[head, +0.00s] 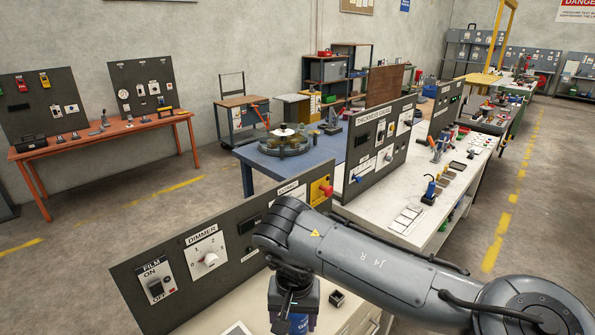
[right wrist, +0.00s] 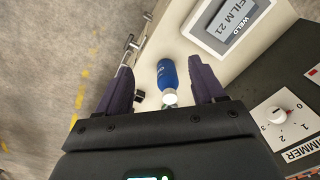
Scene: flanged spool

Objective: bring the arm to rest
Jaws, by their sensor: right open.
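My right arm (head: 375,265) reaches in from the lower right in the head view, bent downward at its wrist. In the right wrist view the two dark fingers of the right gripper (right wrist: 163,85) are spread wide. A blue cylinder (right wrist: 168,75) with a white end lies in view between them, with gaps on both sides. In the head view the blue cylinder (head: 297,324) shows partly below the gripper. I cannot tell its distance from the fingers. My left gripper is not in view.
A dark panel (head: 233,228) with dimmer and film switches stands close to the right arm. A small dark open box (head: 337,297) sits on the bench. A screen unit (right wrist: 232,22) is near the cylinder. A blue table (head: 240,154) stands behind; the floor at left is clear.

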